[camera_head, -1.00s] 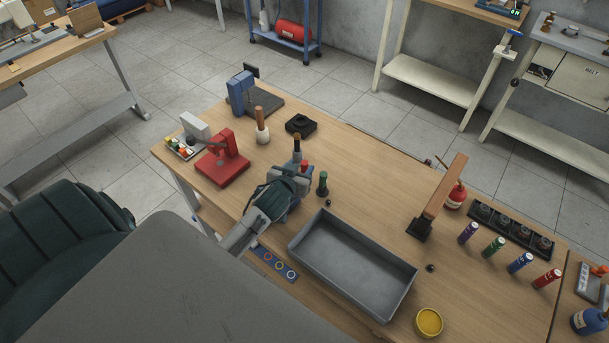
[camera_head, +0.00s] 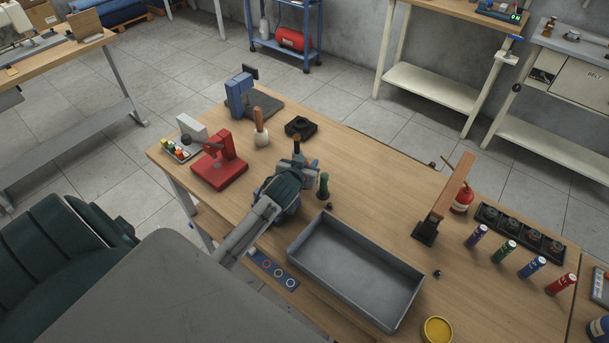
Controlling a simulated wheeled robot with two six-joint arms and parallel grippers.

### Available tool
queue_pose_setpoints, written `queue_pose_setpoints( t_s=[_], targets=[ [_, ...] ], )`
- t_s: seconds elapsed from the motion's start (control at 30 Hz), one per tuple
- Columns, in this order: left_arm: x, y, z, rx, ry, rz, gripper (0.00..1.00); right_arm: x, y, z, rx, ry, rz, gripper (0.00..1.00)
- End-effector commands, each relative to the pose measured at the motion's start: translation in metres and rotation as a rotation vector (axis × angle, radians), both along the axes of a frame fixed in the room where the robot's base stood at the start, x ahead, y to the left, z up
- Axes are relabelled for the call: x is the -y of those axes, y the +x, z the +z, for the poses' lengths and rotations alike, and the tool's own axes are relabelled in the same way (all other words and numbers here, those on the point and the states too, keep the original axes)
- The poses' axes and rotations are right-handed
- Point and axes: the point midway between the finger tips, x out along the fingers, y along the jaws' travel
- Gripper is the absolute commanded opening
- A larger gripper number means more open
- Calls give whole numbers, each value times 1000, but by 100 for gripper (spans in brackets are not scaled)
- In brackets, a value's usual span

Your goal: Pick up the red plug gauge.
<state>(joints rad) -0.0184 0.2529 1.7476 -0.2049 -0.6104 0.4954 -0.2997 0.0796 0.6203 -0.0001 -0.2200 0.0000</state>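The red plug gauge does not show clearly now; the spot where a red top showed beside my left gripper is covered by the gripper. My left gripper (camera_head: 304,171) is low over the middle of the wooden table, pointing away from me. Its fingertips are small and partly covered, so I cannot tell whether they are open, shut or holding something. A green-handled gauge (camera_head: 323,187) stands upright just right of it. A dark piece with a brown top (camera_head: 297,146) stands just beyond it. My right gripper is not in view.
A grey tray (camera_head: 391,318) lies right of my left gripper. A red press (camera_head: 222,173) stands to its left, a wooden-handled tool (camera_head: 260,128) and a black block (camera_head: 300,127) beyond. An upright wooden piece (camera_head: 444,202) and several coloured cylinders (camera_head: 532,267) stand right. The table's far middle is clear.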

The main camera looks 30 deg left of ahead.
Motion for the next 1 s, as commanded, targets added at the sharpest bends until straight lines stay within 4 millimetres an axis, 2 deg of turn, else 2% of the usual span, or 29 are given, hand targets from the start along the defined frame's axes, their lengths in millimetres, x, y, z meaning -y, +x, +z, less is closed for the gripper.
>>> queue_pose_setpoints(
  t_s=[0.03, 0.13, 0.47, 0.57, 0.9, 1.0],
  targets=[
    [0, 0, 0, 0, 0, 0, 21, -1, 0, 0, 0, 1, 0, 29],
    [0, 0, 0, 0, 0, 0, 1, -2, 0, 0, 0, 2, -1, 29],
    [0, 0, 4, 1, -1, 0, 0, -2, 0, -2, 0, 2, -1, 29],
    [0, 0, 16, 4, 0, 0, 0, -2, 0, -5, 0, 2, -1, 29],
    [0, 1, 82, 6, 1, 0, 0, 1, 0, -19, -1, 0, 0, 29],
    [0, 0, 93, 3, 1, 1, 0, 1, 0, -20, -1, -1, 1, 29]
  ],
)
